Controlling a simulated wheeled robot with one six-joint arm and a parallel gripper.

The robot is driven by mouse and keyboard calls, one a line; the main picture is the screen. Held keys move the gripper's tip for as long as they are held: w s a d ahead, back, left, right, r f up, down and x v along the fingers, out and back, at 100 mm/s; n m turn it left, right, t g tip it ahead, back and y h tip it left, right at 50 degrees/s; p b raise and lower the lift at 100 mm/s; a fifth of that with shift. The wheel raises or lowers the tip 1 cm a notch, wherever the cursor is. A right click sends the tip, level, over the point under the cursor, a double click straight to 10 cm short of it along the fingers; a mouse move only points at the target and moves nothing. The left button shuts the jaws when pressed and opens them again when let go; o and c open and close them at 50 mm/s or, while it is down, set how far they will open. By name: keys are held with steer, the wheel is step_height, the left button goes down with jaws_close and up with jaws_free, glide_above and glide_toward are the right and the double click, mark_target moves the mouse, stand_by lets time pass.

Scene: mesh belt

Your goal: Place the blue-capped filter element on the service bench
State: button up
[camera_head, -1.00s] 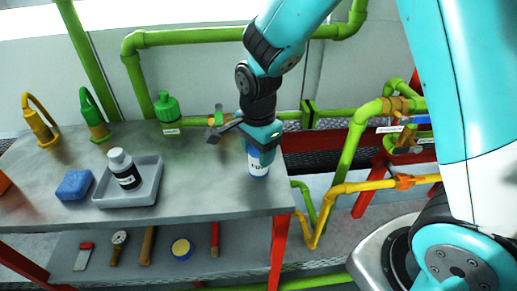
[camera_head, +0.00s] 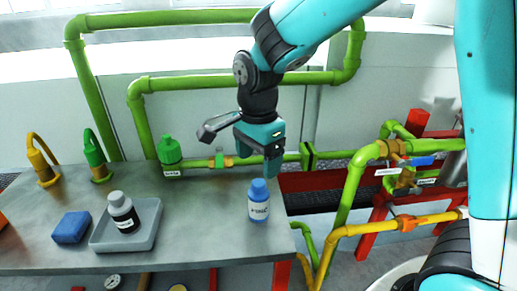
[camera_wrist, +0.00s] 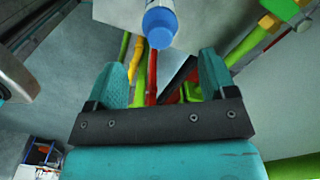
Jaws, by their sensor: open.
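My gripper (camera_head: 270,170) is open and empty, just above and behind the cap in the head view. Both teal fingers (camera_wrist: 163,75) show spread apart in the wrist view, with nothing between them.
A grey tray (camera_head: 148,232) holds a dark-labelled white bottle (camera_head: 122,212). A blue block (camera_head: 71,227) lies left of it. A green bottle (camera_head: 169,151) and green and yellow fittings stand along the back. Green pipes (camera_head: 230,80) run behind the bench; a yellow pipe (camera_head: 385,230) is at right.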

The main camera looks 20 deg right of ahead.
steer(key=shift+r, duration=0.9)
steer(key=s+a+r+n+y, duration=0.2)
steer(key=s+n, duration=0.7)
steer(key=n, duration=0.2)
steer(key=s+a+r+n+y, duration=0.2)
steer(key=s+n, duration=0.7)
steer(key=n, duration=0.2)
steer(key=shift+s+a, duration=0.3)
steer(key=shift+r+p, duration=0.45)
steer(key=shift+p, duration=0.05)
